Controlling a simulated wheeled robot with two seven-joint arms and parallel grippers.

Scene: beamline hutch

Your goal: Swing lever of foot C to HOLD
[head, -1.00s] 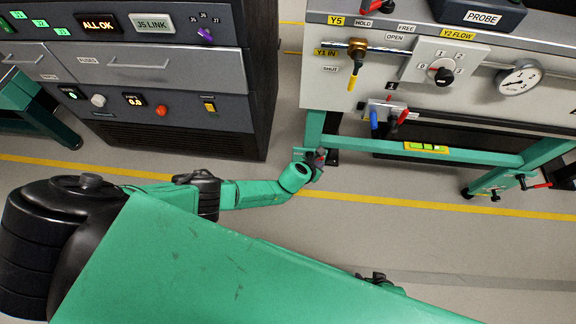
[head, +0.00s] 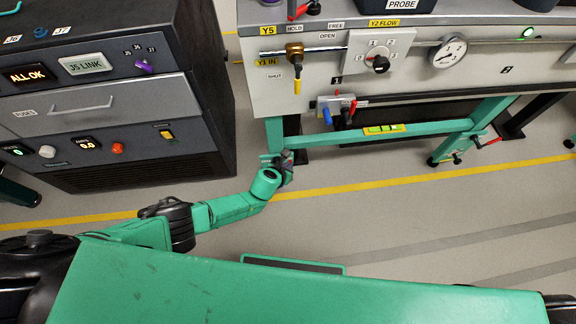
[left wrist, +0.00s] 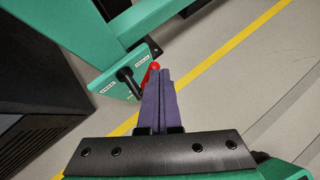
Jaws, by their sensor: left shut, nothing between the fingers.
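My left gripper (head: 284,168) is at the bottom of the bench's front left leg in the head view. In the left wrist view its two dark purple fingers (left wrist: 160,78) are shut together with nothing between them. A red lever (left wrist: 146,84) with a round red knob (left wrist: 155,66) shows just beyond and left of the fingertips, beside a black pivot on a green foot plate (left wrist: 119,83). The fingers hide part of the lever, and I cannot tell whether they touch it. Two small white labels on the plate are too small to read. My right gripper is not in view.
The bench (head: 300,92) carries a valve, a dial and a gauge (head: 449,53). Another red foot lever (head: 488,142) is at its right leg. A dark control cabinet (head: 150,130) stands to the left. Floor in front of the bench is open, crossed by a yellow line (head: 370,183).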

